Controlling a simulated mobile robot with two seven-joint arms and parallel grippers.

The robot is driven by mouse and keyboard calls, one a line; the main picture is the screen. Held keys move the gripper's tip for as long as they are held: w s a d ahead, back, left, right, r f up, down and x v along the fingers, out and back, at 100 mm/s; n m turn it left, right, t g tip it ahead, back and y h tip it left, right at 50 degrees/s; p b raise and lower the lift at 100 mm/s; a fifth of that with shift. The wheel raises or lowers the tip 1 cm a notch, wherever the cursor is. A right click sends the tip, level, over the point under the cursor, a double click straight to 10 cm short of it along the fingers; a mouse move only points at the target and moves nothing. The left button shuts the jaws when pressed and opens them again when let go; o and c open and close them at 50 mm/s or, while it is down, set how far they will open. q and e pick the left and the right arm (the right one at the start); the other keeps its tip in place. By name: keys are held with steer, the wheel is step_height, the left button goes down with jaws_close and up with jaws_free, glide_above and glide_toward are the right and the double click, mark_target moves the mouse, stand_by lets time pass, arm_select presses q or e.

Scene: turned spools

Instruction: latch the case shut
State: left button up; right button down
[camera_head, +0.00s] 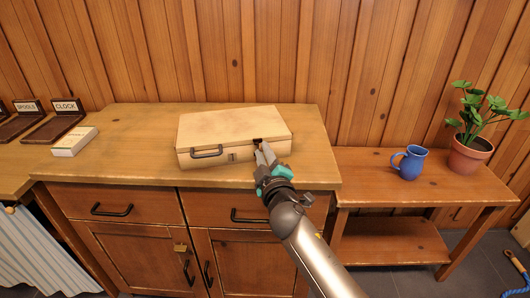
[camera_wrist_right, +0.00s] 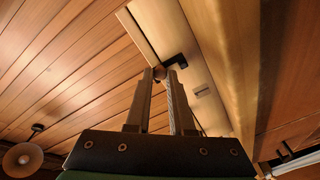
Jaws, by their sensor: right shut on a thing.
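The pale wooden case (camera_head: 225,124) lies flat on the cabinet top with its lid down. A dark handle (camera_head: 207,154) is on its front at the left, with a small clasp plate (camera_head: 232,156) beside it. A dark latch (camera_head: 257,141) is near the front right; in the wrist view the latch (camera_wrist_right: 175,62) shows as a black bracket with a brownish knob (camera_wrist_right: 159,73). My right gripper (camera_head: 264,153) is at this latch, its fingertips (camera_wrist_right: 160,76) closed about the knob. The fingers partly hide the latch. My left gripper is out of view.
A small pale box (camera_head: 74,141) lies at the left of the cabinet top (camera_head: 130,150), by dark trays labelled SPOOLS and CLOCK (camera_head: 66,107). A lower side table (camera_head: 365,186) at the right holds a blue mug (camera_head: 409,163) and a potted plant (camera_head: 469,153). The cabinet top left of the case is clear.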

stand_by(0.5)
steer(key=c, duration=0.8)
jaws_free()
steer(key=shift+s, duration=0.15)
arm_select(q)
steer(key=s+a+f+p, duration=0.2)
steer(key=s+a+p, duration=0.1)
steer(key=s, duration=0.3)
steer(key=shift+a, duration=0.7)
arm_select(e)
steer(key=v, duration=1.5)
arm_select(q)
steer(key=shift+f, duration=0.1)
